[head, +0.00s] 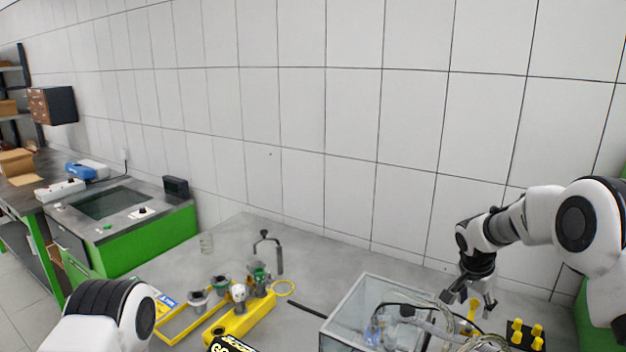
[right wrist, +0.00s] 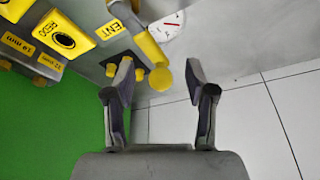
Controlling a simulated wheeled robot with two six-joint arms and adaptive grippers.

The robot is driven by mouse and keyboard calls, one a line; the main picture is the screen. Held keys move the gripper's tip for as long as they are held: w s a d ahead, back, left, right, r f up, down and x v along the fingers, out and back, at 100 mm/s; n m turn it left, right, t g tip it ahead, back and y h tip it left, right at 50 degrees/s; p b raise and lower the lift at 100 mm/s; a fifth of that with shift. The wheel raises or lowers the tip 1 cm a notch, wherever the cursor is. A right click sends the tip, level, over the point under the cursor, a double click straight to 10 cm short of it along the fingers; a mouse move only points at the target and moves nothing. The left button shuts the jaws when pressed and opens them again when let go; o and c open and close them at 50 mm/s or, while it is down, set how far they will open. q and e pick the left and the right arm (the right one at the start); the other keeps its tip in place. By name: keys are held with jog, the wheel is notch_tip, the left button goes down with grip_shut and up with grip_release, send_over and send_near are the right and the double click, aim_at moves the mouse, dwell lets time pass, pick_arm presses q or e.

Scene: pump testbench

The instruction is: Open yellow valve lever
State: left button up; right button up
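The yellow valve lever (head: 473,308) shows below my right gripper at the right side of the bench in the head view. In the right wrist view a yellow part with a round end (right wrist: 162,79), which looks like the lever, lies between the fingertips. My right gripper (head: 469,303) is open and points down. Its two fingers also show apart in the right wrist view (right wrist: 160,84), with space on both sides of the yellow end. I cannot tell whether either finger touches it.
A clear-walled tank (head: 343,323) with hoses stands left of my right gripper. A black block with yellow knobs (head: 526,337) is to its right. A dial gauge (right wrist: 168,26) is close to the lever. A yellow rack (head: 245,318) stands further left on the bench.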

aim_at(476, 300)
jog(key=shift+o, duration=1.2)
jog(key=shift+r+p, duration=2.1)
jog(key=shift+r, duration=0.9)
